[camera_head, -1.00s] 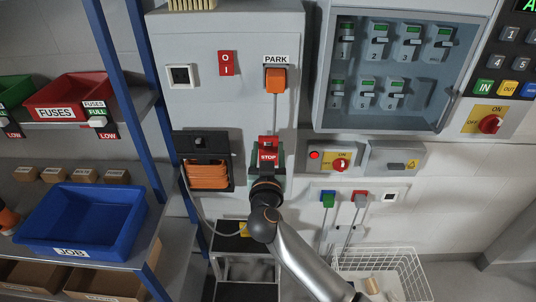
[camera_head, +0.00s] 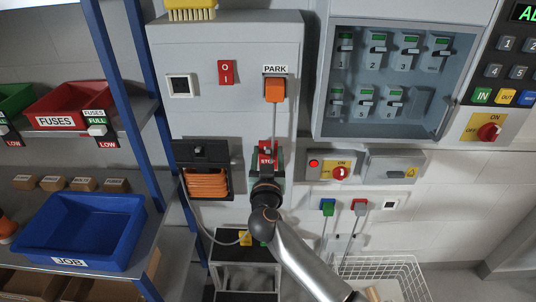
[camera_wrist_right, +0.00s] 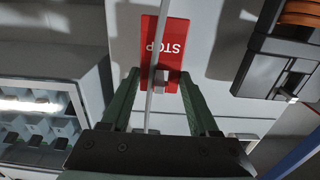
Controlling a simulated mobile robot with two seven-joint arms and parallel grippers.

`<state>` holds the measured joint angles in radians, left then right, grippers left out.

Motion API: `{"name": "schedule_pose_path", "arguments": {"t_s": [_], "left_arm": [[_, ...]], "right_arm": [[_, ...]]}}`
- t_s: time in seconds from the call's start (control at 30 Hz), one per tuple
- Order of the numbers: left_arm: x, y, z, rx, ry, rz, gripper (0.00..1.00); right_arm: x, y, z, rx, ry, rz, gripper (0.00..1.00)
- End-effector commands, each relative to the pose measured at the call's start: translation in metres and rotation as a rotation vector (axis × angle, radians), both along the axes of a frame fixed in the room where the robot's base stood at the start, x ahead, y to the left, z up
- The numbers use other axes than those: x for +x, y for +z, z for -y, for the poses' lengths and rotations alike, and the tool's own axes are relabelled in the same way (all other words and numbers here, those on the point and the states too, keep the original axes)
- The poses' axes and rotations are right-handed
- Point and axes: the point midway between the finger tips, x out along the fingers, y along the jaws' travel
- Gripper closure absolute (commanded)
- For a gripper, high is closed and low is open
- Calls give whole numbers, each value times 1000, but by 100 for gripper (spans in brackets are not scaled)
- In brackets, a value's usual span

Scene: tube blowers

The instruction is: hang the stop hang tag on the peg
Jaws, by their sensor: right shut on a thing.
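The red stop hang tag (camera_head: 266,158) is in front of the grey cabinet, below the orange plug; its lettering is partly covered in the head view. My right gripper (camera_head: 267,172) is shut on it. In the right wrist view the tag (camera_wrist_right: 173,28) appears upside down, with its STOP lettering readable. My left gripper is out of view.
The orange plug (camera_head: 275,90) sits under the PARK label, with its cord hanging towards the tag. A black box with coiled orange cable (camera_head: 208,184) is left of the gripper. A grey switch box (camera_head: 325,171) is at its right. A step stool (camera_head: 243,255) stands below.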

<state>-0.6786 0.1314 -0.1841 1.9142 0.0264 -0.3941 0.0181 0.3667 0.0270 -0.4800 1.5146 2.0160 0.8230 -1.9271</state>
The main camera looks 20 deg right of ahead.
Motion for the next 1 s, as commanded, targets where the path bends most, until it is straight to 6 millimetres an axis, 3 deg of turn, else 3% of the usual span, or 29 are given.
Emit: {"name": "schedule_pose_path", "arguments": {"t_s": [0.27, 0.3, 0.57, 0.87, 1.0], "left_arm": [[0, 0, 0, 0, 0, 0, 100], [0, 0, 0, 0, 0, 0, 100], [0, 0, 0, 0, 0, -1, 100], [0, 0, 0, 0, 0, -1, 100], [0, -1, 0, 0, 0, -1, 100]], "right_arm": [[0, 0, 0, 0, 0, 0, 92], [0, 0, 0, 0, 0, 0, 34], [0, 0, 0, 0, 0, 0, 5], [-2, 0, -1, 0, 0, 0, 4], [-14, -1, -5, 1, 3, -1, 4]]}}
